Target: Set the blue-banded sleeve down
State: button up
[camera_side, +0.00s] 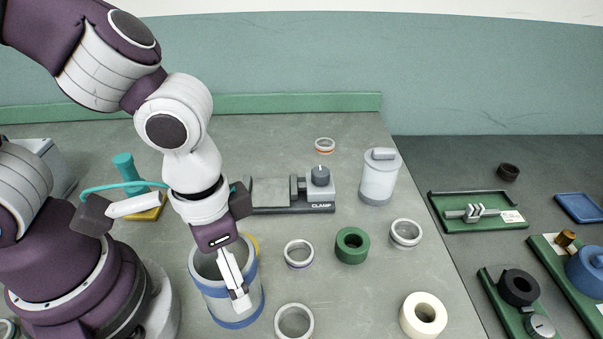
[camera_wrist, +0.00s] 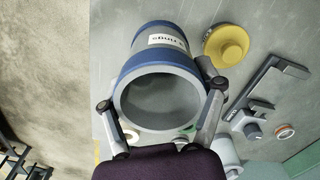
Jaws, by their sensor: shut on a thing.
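The blue-banded sleeve (camera_side: 212,307) is a wide grey cylinder with a blue band at each end, standing upright at the front left of the bench in the side view. In the wrist view the sleeve (camera_wrist: 157,55) shows its open end and a white label. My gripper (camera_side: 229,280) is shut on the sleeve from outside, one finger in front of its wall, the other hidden. In the wrist view my gripper (camera_wrist: 160,95) has a finger on either side of it. I cannot tell whether its base touches the bench.
A yellow knobbed piece (camera_wrist: 227,45) lies close beside the sleeve. A grey ring (camera_side: 294,321), a purple-banded ring (camera_side: 299,254) and a green ring (camera_side: 352,246) stand to its right. A clamp (camera_side: 290,196) and canister (camera_side: 379,178) are behind. Bench between the rings is clear.

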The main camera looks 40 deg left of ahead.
jog(key=shift+s+d+f+m, duration=0.15)
jog(key=shift+s+d+m, duration=0.15)
jog(key=shift+m, duration=0.1)
jog(key=shift+w+d+f, duration=0.85)
jog(key=shift+w+d, duration=0.95)
jog(key=shift+d, duration=0.05)
jog(key=shift+w+d+f, duration=0.8)
jog(key=shift+w+d, duration=1)
jog(key=shift+w, duration=0.05)
jog(key=shift+w+d+f, duration=0.85)
jog(key=shift+w+d, duration=0.95)
jog(key=shift+d, duration=0.05)
jog(key=shift+f, duration=0.15)
jog(key=o, duration=1.2)
jog(key=shift+c, duration=0.2)
